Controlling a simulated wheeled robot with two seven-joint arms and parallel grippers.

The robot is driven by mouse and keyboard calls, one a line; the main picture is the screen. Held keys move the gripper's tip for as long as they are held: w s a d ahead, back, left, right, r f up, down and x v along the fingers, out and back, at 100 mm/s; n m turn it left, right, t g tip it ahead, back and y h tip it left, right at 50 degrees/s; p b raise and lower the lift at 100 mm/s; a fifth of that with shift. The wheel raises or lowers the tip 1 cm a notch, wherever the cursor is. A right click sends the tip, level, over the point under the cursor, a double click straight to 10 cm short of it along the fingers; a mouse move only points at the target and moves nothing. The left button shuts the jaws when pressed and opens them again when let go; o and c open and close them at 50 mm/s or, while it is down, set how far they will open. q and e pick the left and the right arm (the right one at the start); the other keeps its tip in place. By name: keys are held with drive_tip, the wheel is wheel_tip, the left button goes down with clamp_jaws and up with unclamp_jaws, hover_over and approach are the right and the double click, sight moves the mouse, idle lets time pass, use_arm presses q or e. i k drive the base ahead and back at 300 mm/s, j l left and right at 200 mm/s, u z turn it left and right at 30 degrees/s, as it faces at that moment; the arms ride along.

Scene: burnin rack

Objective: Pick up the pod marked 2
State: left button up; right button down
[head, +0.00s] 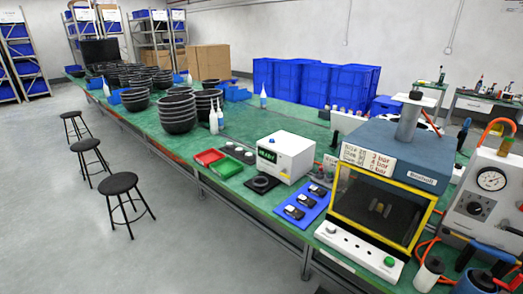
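Several small black pods with pale tops sit in a row on a blue mat (314,214), near the front of the green bench. One pod (294,212) is nearest the front edge, another pod (306,201) is in the middle, and a third pod (318,190) is farther back. Their markings are too small to read, so I cannot tell which one is marked 2. Neither of my grippers is in view.
A white box with a green display (287,157) stands behind the mat, beside a black round pad (262,183). Red (209,157) and green (225,168) trays lie left. A yellow-framed press (378,209) stands right. Stools (120,183) line the bench's left side.

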sight(248, 156)
drive_tip(key=i+j+z, duration=0.15)
drive_tip(key=i+j, duration=0.15)
drive_tip(key=i+j+z, duration=0.35)
drive_tip(key=i+j, duration=0.15)
drive_tip(key=j, duration=0.15)
drive_tip(key=i+j+z, duration=0.15)
drive_tip(key=j, duration=0.25)
drive_tip(key=i+j+z, duration=0.15)
drive_tip(key=j, duration=0.25)
drive_tip(key=i, duration=0.1)
